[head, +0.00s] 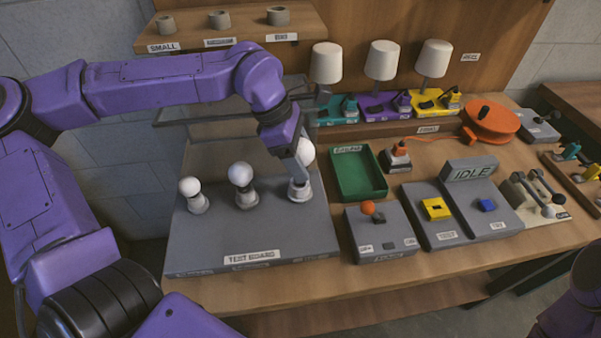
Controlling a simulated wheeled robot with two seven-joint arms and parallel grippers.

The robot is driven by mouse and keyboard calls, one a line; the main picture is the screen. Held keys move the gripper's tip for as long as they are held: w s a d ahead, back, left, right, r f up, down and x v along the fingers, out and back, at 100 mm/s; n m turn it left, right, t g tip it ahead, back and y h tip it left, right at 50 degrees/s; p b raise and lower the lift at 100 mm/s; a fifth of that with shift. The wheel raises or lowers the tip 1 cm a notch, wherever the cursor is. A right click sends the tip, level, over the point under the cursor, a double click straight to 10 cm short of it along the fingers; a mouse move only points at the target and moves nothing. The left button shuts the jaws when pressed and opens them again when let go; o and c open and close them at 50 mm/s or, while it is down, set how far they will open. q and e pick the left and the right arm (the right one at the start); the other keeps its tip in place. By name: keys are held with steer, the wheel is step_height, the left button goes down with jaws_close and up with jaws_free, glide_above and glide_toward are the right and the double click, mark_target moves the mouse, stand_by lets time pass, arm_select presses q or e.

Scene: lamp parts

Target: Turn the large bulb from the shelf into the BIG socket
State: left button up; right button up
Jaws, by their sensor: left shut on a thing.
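My left gripper (301,160) reaches down over the rightmost socket (299,190) of the grey test board (255,225). It is shut on a white round bulb (308,152), partly hidden behind the fingers. The bulb is at or just above this socket; whether it is seated in it I cannot tell. Two other white bulbs stand upright in the left socket (197,204) and the middle socket (246,197). The shelf (225,22) at the upper left has labels, SMALL at the left and BIG at the right, with a grey ring-shaped holder above each. My right gripper is out of view.
A green tray (357,174) stands right of the board. Grey boxes with an orange knob (368,208), a yellow part (436,208) and an IDLE sign (474,170) stand further right. Three lamps (381,60) stand behind, near an orange reel (491,122).

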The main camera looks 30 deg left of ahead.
arm_select(q)
steer(key=shift+r+p, duration=0.1)
steer(key=shift+p, duration=0.3)
stand_by(0.8)
steer(key=shift+f+b, duration=0.6)
steer(key=shift+f, duration=0.7)
steer(key=shift+f, duration=0.5)
stand_by(0.4)
steer(key=shift+o, duration=1.1)
steer(key=shift+c, duration=1.1)
steer(key=shift+s+f+p, duration=0.1)
steer(key=shift+f+p, duration=0.15)
steer(key=shift+p, duration=0.15)
